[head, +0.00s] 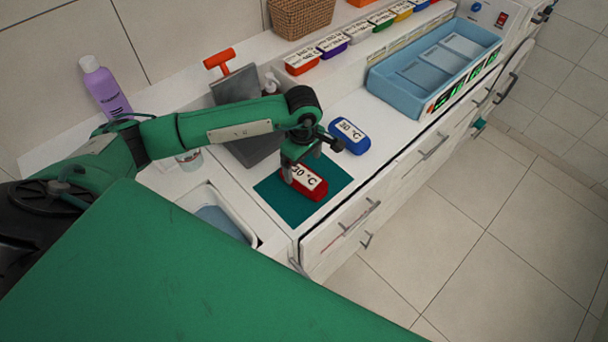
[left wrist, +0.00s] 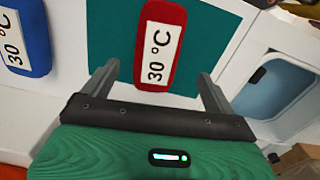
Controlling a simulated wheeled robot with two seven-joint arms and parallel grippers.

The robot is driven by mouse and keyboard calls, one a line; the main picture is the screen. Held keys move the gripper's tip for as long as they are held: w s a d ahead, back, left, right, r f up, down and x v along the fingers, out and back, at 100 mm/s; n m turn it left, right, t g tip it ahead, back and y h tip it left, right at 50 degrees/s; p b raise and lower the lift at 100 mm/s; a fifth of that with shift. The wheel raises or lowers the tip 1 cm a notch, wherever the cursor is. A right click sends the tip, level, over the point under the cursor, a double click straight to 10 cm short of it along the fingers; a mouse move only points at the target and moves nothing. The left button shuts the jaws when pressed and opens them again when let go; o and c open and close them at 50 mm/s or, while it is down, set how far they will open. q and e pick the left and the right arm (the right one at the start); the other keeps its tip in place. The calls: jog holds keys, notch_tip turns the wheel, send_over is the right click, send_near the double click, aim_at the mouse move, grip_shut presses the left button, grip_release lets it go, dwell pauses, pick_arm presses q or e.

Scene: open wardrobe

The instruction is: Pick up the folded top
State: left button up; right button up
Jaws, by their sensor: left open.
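No folded top shows in either view. A red block labelled "30 °C" (head: 312,184) lies on a dark teal mat (head: 272,190) on the white counter. My left gripper (head: 302,166) is open, pointing down right at the red block, and partly covers it in the head view. In the left wrist view, the red block (left wrist: 162,45) lies ahead of and between the spread fingers of my left gripper (left wrist: 157,88). Contact cannot be told. My right gripper is not in view.
A blue block (head: 350,136) lies just beyond the mat. A white basin (head: 215,212) is left of it. A light blue tray unit (head: 435,65), a row of small coloured containers (head: 333,43) and a purple bottle (head: 103,85) stand farther back. Drawer handles (head: 358,218) stick out in front.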

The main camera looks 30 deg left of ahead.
aim_at(304, 176)
pick_arm(q)
notch_tip(304, 176, down, 3)
jog(key=shift+w+f+p, duration=0.1)
jog(key=shift+w+p, duration=0.05)
jog(key=shift+p, duration=0.4)
notch_tip(304, 176, down, 4)
jog(key=shift+d+r+p, duration=0.1)
jog(key=shift+d+p, duration=0.05)
jog(key=shift+p, duration=1.05)
jog(key=shift+f, duration=0.3)
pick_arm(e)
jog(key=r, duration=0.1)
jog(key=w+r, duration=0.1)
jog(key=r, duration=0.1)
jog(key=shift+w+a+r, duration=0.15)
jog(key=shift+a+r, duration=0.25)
pick_arm(q)
jog(key=shift+c, duration=0.7)
jog(key=c, duration=0.9)
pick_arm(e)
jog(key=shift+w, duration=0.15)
